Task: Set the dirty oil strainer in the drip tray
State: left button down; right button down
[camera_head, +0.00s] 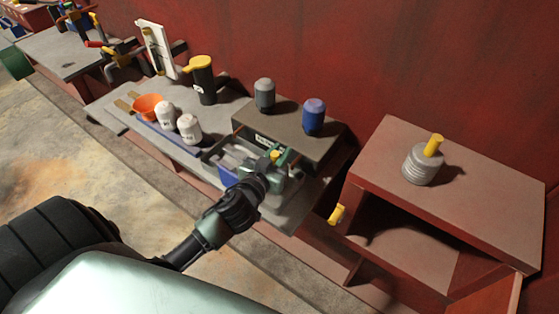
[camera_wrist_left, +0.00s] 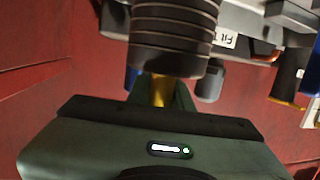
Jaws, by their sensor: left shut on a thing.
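My left gripper (camera_head: 275,162) is shut on the yellow handle (camera_wrist_left: 160,90) of a dark grey, ribbed strainer (camera_wrist_left: 172,38), shown in the left wrist view. In the head view the gripper hides most of this strainer, and only a bit of yellow handle shows. The gripper is over a grey open tray (camera_head: 232,158), apparently the drip tray, on the bench. I cannot tell whether the strainer touches the tray floor. A cleaner, silvery ribbed strainer (camera_head: 421,166) with a yellow handle stands upright on the red cabinet. My right gripper is not in view.
Behind the tray, a dark raised shelf (camera_head: 290,132) bears a grey filter (camera_head: 264,95) and a blue filter (camera_head: 313,117). To the left stand two white filters (camera_head: 189,129), an orange funnel (camera_head: 147,106) and a black jug (camera_head: 205,85). The red cabinet (camera_head: 480,185) top has free room.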

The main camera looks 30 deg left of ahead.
pick_arm(q)
notch_tip(320, 180, down, 3)
jog(key=shift+r, duration=0.1)
jog(key=shift+f, duration=0.2)
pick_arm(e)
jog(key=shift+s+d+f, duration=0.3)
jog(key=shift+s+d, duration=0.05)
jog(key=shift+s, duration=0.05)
pick_arm(q)
jog(key=shift+f+b, duration=0.15)
jog(key=shift+b, duration=0.2)
jog(key=c, duration=1.3)
grip_release()
jog(key=shift+o, duration=0.2)
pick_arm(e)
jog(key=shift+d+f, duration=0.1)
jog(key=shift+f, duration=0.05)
